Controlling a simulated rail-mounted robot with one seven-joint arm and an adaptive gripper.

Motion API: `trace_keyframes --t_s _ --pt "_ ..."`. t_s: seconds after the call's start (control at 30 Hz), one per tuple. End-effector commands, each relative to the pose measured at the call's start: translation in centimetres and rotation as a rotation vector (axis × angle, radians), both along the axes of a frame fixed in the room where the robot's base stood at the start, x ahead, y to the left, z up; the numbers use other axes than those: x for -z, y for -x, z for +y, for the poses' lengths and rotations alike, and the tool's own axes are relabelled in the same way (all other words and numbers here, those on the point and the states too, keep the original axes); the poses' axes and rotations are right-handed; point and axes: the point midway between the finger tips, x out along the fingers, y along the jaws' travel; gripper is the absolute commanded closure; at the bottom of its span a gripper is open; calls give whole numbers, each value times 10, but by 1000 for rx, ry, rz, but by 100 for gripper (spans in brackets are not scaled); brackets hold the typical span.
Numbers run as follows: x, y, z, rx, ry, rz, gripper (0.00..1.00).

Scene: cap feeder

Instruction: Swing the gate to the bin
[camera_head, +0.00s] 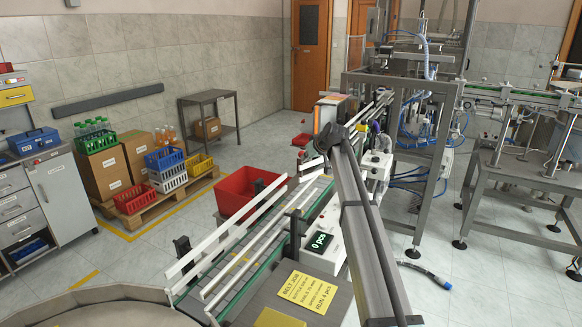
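White guide rails run along the conveyor; the left rail (215,247) passes close to the bin's right side. I cannot tell for sure which part is the gate; a short pale bar (311,175) lies by the conveyor near the bin's far right corner. My grey arm reaches up from the bottom over the conveyor's right side. Its dark far end (330,138) is above the conveyor, apart from the bin. The fingers are not clear there.
A metal-framed machine (425,150) is behind right. A pallet with crates and cartons (103,170) is at left. A round table edge (90,300) is at front left.

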Motion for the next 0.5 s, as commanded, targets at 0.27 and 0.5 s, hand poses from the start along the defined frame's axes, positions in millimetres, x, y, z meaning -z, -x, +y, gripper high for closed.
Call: trace_keyframes --t_s 0.27,0.5 --pt "1 -26 17 4 1 -1 100" --pt "-1 -33 25 5 -1 -3 100"
